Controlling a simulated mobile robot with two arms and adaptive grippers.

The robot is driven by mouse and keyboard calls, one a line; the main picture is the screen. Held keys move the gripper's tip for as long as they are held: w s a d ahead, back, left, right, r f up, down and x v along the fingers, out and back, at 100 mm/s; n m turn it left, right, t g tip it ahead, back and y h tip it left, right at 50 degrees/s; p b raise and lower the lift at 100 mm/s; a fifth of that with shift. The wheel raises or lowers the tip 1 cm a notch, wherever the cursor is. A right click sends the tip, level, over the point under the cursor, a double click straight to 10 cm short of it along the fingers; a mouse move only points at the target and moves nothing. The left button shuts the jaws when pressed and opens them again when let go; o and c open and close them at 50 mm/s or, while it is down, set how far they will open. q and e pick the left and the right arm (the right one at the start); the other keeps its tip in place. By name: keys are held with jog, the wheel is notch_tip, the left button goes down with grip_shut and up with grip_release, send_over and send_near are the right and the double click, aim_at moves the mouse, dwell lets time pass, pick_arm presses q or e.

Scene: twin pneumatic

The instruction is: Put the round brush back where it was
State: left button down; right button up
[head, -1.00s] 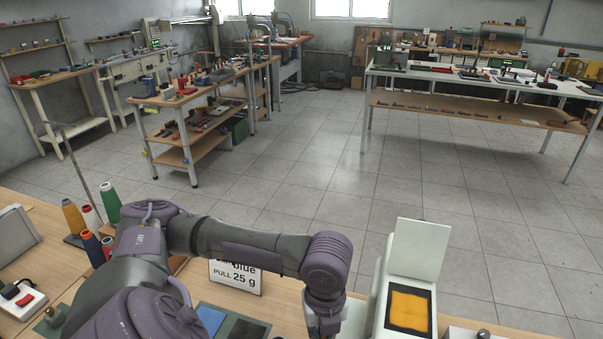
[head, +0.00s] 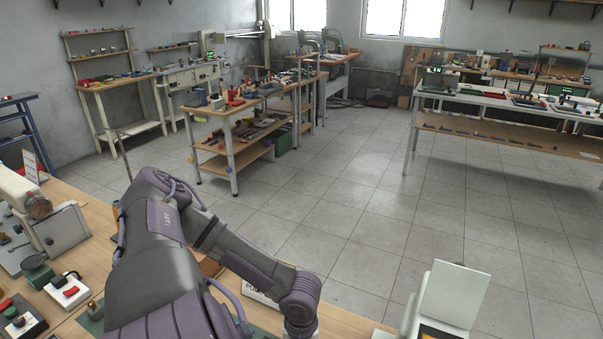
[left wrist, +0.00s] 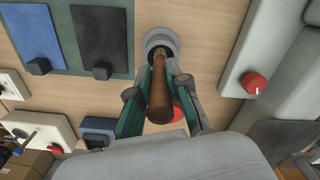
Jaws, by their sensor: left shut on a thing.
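In the left wrist view, my left gripper (left wrist: 160,74) is shut on the brown wooden handle of the round brush (left wrist: 160,98). The handle points toward the camera, between the two fingers. A round grey piece (left wrist: 160,41) shows at the far end of the handle, over the wooden table; I cannot tell whether it is a holder or touches the brush. The brush's bristles are hidden. In the head view my left arm reaches over the table, with its gripper below the frame. My right gripper is not in view.
In the left wrist view, a blue pad (left wrist: 32,38) and a dark pad (left wrist: 101,38) lie left of the brush. A grey machine with a red knob (left wrist: 253,83) stands to the right. White switch boxes (left wrist: 38,128) are at lower left. In the head view, a white upright panel (head: 450,295) stands right of my arm.

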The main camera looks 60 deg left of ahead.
pick_arm(q)
jog(key=shift+f, duration=1.1)
jog(key=c, duration=1.1)
grip_release()
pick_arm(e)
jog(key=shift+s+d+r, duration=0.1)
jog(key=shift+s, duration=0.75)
pick_arm(q)
notch_tip(320, 180, up, 12)
jog(key=shift+r+b, duration=0.1)
jog(key=shift+b, duration=0.25)
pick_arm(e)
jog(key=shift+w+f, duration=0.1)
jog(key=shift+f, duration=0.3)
